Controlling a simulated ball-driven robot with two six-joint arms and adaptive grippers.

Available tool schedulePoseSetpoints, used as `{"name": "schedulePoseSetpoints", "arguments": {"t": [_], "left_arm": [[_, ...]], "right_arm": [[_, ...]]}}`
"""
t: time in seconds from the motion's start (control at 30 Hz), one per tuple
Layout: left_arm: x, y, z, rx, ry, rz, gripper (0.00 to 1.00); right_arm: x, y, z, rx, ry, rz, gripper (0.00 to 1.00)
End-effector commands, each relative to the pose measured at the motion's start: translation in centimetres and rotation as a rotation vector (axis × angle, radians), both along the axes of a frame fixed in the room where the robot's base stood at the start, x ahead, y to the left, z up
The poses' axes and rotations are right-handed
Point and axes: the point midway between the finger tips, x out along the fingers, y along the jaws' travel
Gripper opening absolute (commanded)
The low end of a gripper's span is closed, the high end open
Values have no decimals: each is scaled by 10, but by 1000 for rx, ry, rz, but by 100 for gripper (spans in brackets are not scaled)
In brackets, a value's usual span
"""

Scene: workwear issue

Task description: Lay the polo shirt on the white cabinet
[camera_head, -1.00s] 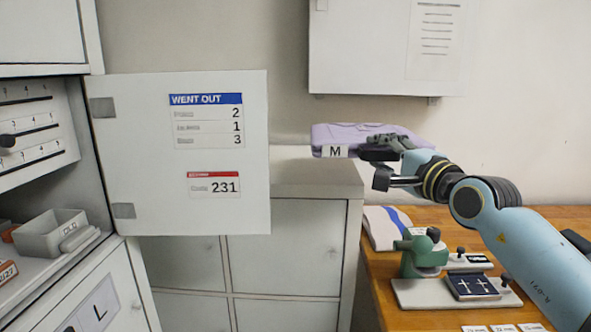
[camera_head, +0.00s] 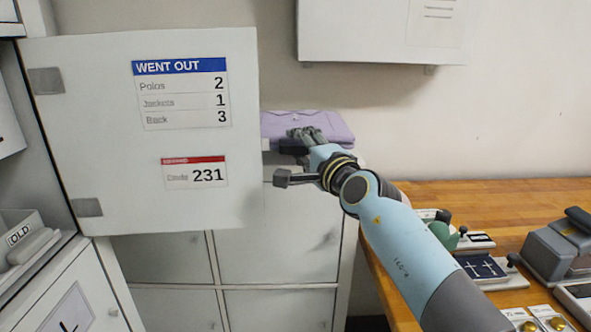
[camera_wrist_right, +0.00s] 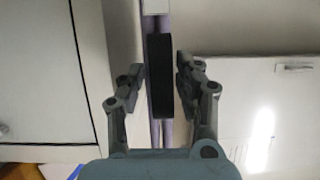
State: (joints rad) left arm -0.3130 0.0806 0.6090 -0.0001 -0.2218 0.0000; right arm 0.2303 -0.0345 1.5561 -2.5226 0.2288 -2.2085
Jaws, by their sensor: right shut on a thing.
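The polo shirt (camera_head: 335,124) is a folded lavender bundle, lying flat and level. My right gripper (camera_head: 300,142) is shut on its near edge. The shirt is at the top of the white cabinet (camera_head: 275,245); I cannot tell whether it rests on the top or hangs just above it. The open door hides its left part, and my gripper covers some of its front. In the right wrist view a thin purple strip of the shirt (camera_wrist_right: 155,135) shows between the fingers. The left gripper is not in view.
The open white door (camera_head: 100,120) with a "WENT OUT" notice (camera_head: 181,94) stands left of my right gripper. A wall box (camera_head: 380,30) hangs above. The wooden bench (camera_head: 480,205) at right carries a green device (camera_head: 443,232) and a grey machine (camera_head: 560,248).

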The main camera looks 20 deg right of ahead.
Motion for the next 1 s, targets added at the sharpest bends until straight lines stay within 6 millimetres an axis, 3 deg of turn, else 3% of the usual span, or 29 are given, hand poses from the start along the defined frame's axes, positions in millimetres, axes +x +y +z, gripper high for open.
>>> {"name": "schedulePoseSetpoints", "arguments": {"t": [0.17,0.23,0.4,0.63,0.67,0.7,0.83,1.0], "left_arm": [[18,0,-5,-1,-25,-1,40],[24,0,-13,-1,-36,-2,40],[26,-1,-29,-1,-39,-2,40],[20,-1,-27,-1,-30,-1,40],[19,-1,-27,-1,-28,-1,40],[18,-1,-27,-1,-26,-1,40],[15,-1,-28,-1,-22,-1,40],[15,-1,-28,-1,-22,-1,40]], "right_arm": [[4,10,-10,-1,-3,-1,0],[4,10,-23,-1,-1,-1,0],[4,10,-46,-2,-2,-2,0],[4,10,-46,-2,-2,-1,0],[4,10,-47,-2,1,-1,36],[4,10,-47,-2,1,-1,41],[4,10,-47,-1,0,-1,57],[4,10,-46,-1,0,-1,57]]}}
